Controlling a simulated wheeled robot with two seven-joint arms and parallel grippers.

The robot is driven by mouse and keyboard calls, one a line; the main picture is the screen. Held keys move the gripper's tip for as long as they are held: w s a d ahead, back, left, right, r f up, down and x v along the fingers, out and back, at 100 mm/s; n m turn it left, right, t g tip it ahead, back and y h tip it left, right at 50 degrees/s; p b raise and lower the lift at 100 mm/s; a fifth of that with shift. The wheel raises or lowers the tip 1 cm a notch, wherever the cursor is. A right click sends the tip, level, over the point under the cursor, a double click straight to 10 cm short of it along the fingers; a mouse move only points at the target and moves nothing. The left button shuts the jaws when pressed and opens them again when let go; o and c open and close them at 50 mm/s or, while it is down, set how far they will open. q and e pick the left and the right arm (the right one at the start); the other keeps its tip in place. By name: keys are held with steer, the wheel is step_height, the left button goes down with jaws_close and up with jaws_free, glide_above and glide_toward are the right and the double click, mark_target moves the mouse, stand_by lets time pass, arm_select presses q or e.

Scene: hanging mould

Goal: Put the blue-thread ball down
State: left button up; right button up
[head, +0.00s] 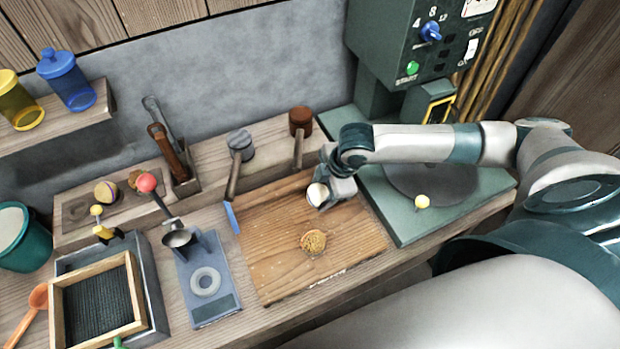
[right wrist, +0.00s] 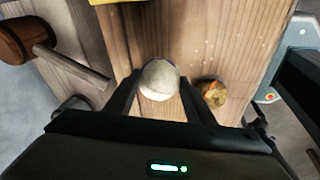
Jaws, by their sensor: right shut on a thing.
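My right gripper (head: 324,192) is over the right part of the wooden board (head: 270,215), shut on a pale, cream-white ball (head: 317,194). In the right wrist view the ball (right wrist: 159,79) sits between the two fingers of the gripper (right wrist: 160,98), with a thin dark bluish edge; its thread is not clearly visible. I cannot tell whether the ball touches the board. A brown-gold mottled round piece (head: 313,242) lies on the board below and apart from the gripper. My left gripper is not in view.
A banded ball (head: 106,191) sits on the back ledge. A green machine (head: 430,50) stands right. The board's left half is mostly free.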

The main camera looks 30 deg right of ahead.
mark_target(315, 186)
steer(key=shift+w+d+f+p, duration=0.1)
steer(key=shift+w+f, duration=0.2)
steer(key=shift+w, duration=0.25)
steer(key=shift+w+a+f+p, duration=0.1)
steer(key=shift+w+f, duration=0.2)
steer(key=shift+w, duration=0.3)
steer(key=shift+w+d+f+p, duration=0.1)
steer(key=shift+w+f, duration=0.2)
steer(key=shift+w, duration=0.25)
steer(key=shift+w+f, duration=0.15)
steer(key=shift+w, duration=0.35)
steer(key=shift+w+f+p, duration=0.5)
steer(key=shift+w+f, duration=0.05)
steer(key=shift+w, duration=0.25)
steer(key=shift+w+f, duration=0.4)
steer(key=shift+f, duration=0.05)
steer(key=shift+d+f, duration=0.1)
steer(key=shift+f, duration=0.3)
steer(key=o, duration=0.9)
